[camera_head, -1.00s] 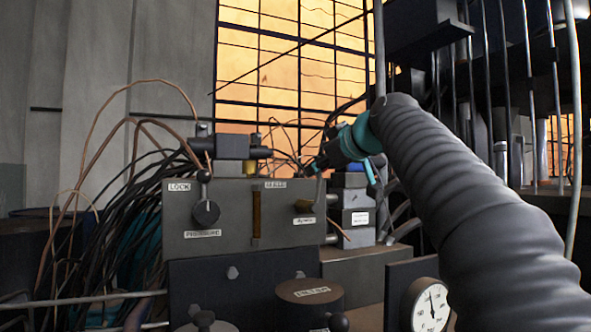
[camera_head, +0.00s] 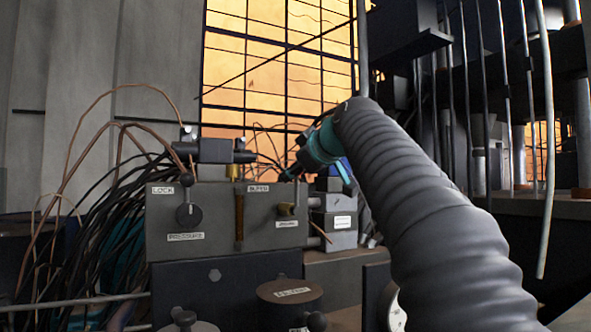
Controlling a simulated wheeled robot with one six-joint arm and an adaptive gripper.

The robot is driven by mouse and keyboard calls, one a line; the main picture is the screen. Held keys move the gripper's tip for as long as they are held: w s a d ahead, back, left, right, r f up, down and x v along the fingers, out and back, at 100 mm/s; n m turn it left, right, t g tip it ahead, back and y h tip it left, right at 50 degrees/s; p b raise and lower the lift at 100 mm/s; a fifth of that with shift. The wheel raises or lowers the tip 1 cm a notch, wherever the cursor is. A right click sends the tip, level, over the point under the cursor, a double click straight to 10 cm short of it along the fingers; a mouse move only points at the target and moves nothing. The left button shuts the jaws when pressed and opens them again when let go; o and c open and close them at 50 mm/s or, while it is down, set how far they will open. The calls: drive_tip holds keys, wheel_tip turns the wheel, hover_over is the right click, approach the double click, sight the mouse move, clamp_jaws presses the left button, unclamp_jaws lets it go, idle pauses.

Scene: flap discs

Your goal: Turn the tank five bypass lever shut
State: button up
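A grey control panel (camera_head: 215,245) stands left of centre. I cannot tell which control is the tank five bypass lever. My gripper (camera_head: 290,173) is dark and small at the end of a teal wrist (camera_head: 322,146), just above the panel's top right corner, near the brass lever. I cannot tell if it touches anything. Its fingers are too small and dark to show whether they are open.
A black ball-ended lever (camera_head: 188,212) sits by the LOCK and PRESSURE labels. A brass vertical strip (camera_head: 239,222) is mid-panel. Dark cables (camera_head: 95,235) crowd the left. Grey blocks (camera_head: 338,222) stand right of the panel. A round capped cylinder (camera_head: 290,298) is below.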

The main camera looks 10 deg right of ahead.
drive_tip(key=shift+o, duration=0.4)
drive_tip(key=v, duration=1.2)
